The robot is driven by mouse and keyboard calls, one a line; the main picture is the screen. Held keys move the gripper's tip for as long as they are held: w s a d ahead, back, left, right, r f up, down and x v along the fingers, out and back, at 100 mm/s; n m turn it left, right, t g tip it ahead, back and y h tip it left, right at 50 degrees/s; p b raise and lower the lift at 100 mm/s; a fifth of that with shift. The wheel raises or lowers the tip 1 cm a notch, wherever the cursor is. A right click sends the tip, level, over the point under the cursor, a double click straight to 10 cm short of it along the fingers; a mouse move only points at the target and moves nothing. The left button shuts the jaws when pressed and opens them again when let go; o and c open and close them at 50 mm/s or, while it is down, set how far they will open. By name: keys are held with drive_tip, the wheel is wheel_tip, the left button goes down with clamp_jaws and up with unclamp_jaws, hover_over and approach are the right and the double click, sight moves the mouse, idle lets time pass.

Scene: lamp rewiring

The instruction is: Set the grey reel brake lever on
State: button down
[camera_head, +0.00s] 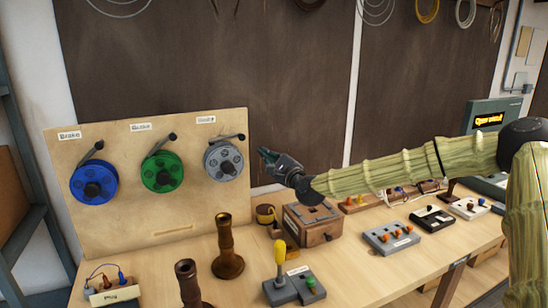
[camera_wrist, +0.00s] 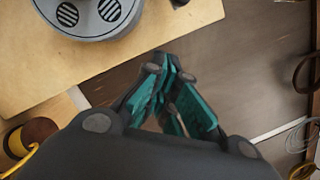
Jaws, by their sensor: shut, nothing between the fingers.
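The grey reel (camera_head: 223,160) is mounted at the right of an upright wooden board (camera_head: 130,225). Its dark brake lever (camera_head: 228,137) sits above the reel, lying nearly level with its knob end at the right (camera_head: 241,137). My gripper (camera_head: 264,153) is shut and empty, just right of the grey reel and a little below the lever's knob. In the wrist view my gripper (camera_wrist: 172,75) points past the board's edge, and the lower part of the grey reel (camera_wrist: 92,15) shows at the top left. The lever is not visible there.
A blue reel (camera_head: 94,182) and a green reel (camera_head: 161,172) with tilted levers share the board. Below stand brown turned posts (camera_head: 226,250), a wooden box (camera_head: 312,222), a yellow-handled switch (camera_head: 280,255) and a grey block (camera_head: 390,238).

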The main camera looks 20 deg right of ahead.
drive_tip(key=a+r, duration=0.1)
drive_tip(key=w+a+r+p, duration=0.1)
drive_tip(key=a+p, duration=0.1)
drive_tip(key=shift+w+a+r, duration=0.25)
drive_tip(key=shift+a+r, duration=0.05)
drive_tip(key=shift+r, duration=0.1)
drive_tip(key=shift+a+r, duration=0.1)
idle(0.4)
drive_tip(key=shift+r+n, duration=0.2)
drive_tip(key=shift+n, duration=0.2)
